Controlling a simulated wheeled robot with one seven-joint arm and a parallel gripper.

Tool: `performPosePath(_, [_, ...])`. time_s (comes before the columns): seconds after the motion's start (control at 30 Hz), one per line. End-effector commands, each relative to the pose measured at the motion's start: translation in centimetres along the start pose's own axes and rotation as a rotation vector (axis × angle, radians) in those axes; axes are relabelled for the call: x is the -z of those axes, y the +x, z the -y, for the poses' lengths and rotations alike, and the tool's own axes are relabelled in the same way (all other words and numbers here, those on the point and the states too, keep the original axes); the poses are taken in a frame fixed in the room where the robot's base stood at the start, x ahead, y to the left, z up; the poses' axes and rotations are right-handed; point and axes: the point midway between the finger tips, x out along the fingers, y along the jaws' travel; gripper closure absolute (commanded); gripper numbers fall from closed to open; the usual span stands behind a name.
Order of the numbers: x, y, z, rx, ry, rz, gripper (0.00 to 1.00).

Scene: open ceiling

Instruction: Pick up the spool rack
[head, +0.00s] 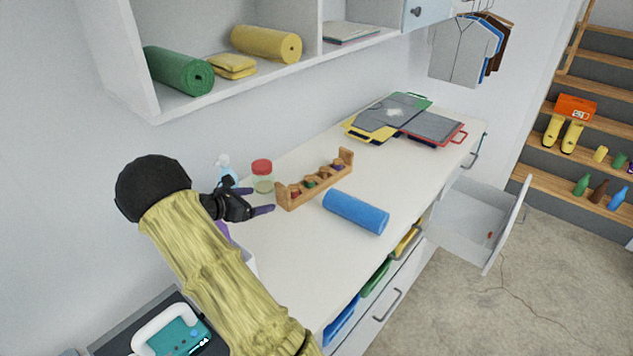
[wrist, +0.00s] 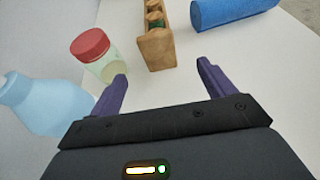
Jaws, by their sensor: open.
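The spool rack (head: 315,184) is a long wooden holder with raised ends and several colored spools. It stands on the white counter between the red-lidded jar and the blue roll. My gripper (head: 268,199) is open and empty, just off the rack's near left end. In the wrist view the rack (wrist: 156,48) lies ahead, between and beyond the two purple fingertips of my gripper (wrist: 162,72). The fingers do not appear to touch it. Its far end is cut off at the top of that view.
A red-lidded jar (head: 262,176) stands close left of the rack, near the left finger in the wrist view. A light blue bottle (wrist: 40,105) is farther left. A blue roll (head: 356,211) lies right of the rack. Colored boards (head: 400,117) lie farther back. A drawer (head: 478,218) hangs open.

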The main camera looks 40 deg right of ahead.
Motion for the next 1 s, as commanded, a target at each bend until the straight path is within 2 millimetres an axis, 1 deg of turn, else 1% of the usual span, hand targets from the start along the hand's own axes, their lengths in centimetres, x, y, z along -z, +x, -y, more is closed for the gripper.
performPosePath(0.03, [-0.2, 1.0, 0.1, 0.003, 0.000, 0.002, 0.18])
performPosePath(0.3, [-0.2, 5.8, 0.0, 0.003, 0.001, 0.000, 0.18])
performPosePath(0.4, [-0.2, 7.5, 0.0, 0.002, 0.001, 0.000, 0.18])
performPosePath(0.5, [-0.1, 8.7, 0.0, 0.000, 0.001, 0.000, 0.18])
performPosePath(0.63, [-0.1, 9.3, -0.1, -0.001, 0.002, 0.000, 0.18])
performPosePath(0.9, [0.0, 9.3, -0.1, -0.002, 0.001, 0.000, 0.18])
performPosePath(1.0, [-0.1, 9.9, -0.1, 0.000, 0.000, 0.000, 0.18])
